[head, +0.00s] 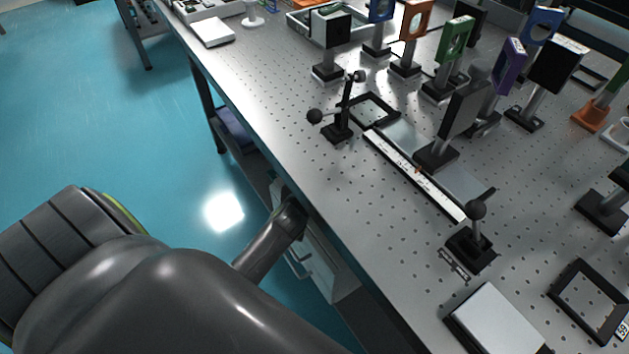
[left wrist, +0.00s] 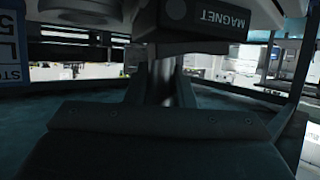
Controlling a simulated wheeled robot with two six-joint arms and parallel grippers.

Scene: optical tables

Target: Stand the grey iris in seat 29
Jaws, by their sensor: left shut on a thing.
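In the left wrist view my left gripper (left wrist: 160,92) is shut on a slim upright metal post (left wrist: 161,80). A dark block marked MAGNET (left wrist: 205,20) shows just above the fingers. I cannot tell whether the post belongs to the grey iris. In the head view my left arm fills the lower left and its far end is by the table edge; the fingers do not show clearly. A black square frame (head: 562,291) with a small white tag lies at the lower right; I cannot read its number for certain. My right gripper is not in view.
The perforated table (head: 290,110) carries a dark grey plate on a post (head: 465,108), a white ruler strip (head: 415,176), ball-topped stands (head: 475,212) and a flat white-topped box (head: 495,320). Coloured mounts (head: 455,40) crowd the back. Bare table lies along the left edge.

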